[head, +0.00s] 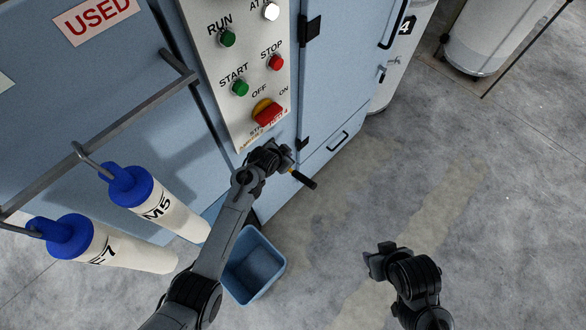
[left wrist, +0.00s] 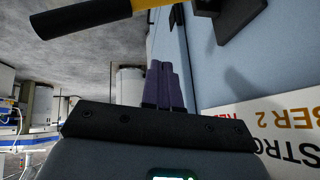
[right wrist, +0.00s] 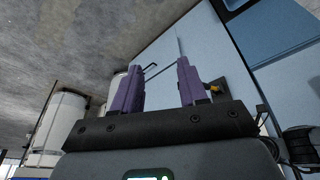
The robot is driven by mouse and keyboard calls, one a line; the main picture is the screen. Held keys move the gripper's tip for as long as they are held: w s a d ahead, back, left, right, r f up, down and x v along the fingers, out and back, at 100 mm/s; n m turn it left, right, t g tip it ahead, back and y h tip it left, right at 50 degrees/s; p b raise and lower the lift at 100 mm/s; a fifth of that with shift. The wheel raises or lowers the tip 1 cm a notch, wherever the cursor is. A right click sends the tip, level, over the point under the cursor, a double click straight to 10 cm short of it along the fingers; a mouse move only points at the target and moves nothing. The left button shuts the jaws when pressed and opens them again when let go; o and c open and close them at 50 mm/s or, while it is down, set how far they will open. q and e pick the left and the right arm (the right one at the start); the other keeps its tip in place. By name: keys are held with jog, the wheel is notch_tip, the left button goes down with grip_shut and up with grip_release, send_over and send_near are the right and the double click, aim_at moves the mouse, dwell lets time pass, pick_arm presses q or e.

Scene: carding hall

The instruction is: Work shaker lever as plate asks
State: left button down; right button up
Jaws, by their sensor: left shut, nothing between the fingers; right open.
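The shaker lever (head: 304,180) has a black grip and yellow shaft and sticks out from the machine below the control panel. In the left wrist view the lever (left wrist: 78,18) crosses the top, with its black bracket (left wrist: 228,22) on the blue wall. My left gripper (head: 282,158) is shut and empty close beside the lever; its fingers (left wrist: 162,86) are apart from the grip in the wrist view. A white plate (left wrist: 285,118) with black and red lettering is only partly readable ("BER 2", "STRO"). My right gripper (head: 376,262) is open and empty over the floor; its fingers (right wrist: 158,88) stand apart.
The control panel (head: 235,60) carries green, red and white buttons and a red rotary switch (head: 267,112). A blue bin (head: 253,266) stands on the floor below my left arm. Two blue-capped tubes (head: 140,195) hang from a rail at left.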

jog(key=shift+d, duration=0.15)
jog(key=c, duration=0.7)
grip_shut()
dwell(0.8)
